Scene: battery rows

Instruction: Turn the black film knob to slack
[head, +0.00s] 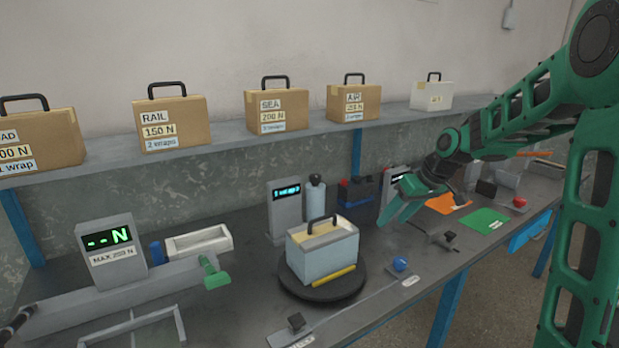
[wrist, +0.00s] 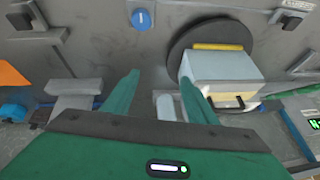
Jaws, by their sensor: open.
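Two black knobs show, and I cannot tell from the labels which is the film knob. One black knob (head: 296,322) sits at the bench's front edge, left of the turntable, by a small pale label; it is at upper right in the wrist view (wrist: 291,19). Another black knob (head: 450,237) sits on a grey plate right of the blue knob (head: 400,263); a black knob also shows at upper left in the wrist view (wrist: 18,21). My gripper (head: 393,218) is open and empty over the bench, behind the blue knob. Its green fingers (wrist: 160,80) touch neither black knob.
A wrapped box (head: 323,258) with a black handle stands on the dark round turntable (head: 290,287). A force display (head: 107,240) stands at left. A small display post (head: 286,207) and a bottle (head: 316,192) stand behind. Labelled cartons line the shelf (head: 222,131).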

